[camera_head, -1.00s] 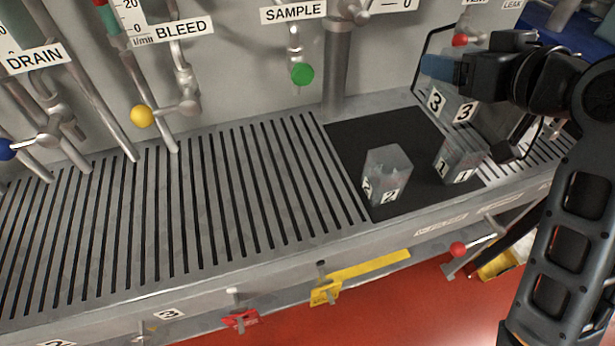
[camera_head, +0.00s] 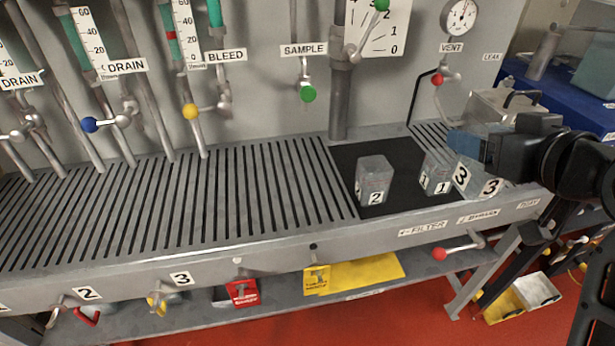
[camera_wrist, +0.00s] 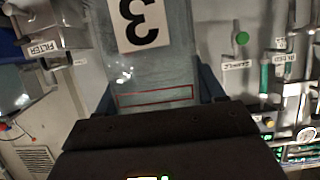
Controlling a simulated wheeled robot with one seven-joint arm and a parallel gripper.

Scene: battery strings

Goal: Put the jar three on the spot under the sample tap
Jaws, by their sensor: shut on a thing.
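Jar three (camera_head: 477,181), a clear jar with "3" labels, is at the right beside jar one, slightly tilted. My gripper (camera_head: 468,146) is shut on it near its top. In the wrist view, jar three (camera_wrist: 150,70) fills the upper middle between the blue fingers, with a red outline low on its side. The sample tap (camera_head: 307,92) has a green knob and hangs below the SAMPLE label on the back panel. The slotted grate (camera_head: 285,165) lies under it, and no separate spot mark is clear. Whether jar three touches the bench is hard to tell.
Jar two (camera_head: 374,180) and jar one (camera_head: 435,173) stand on the black mat (camera_head: 345,155) right of the grate. A vertical pipe (camera_head: 339,95) rises between tap and mat. The grate left of the mat is clear. A red-knobbed vent valve (camera_head: 437,79) is behind jar one.

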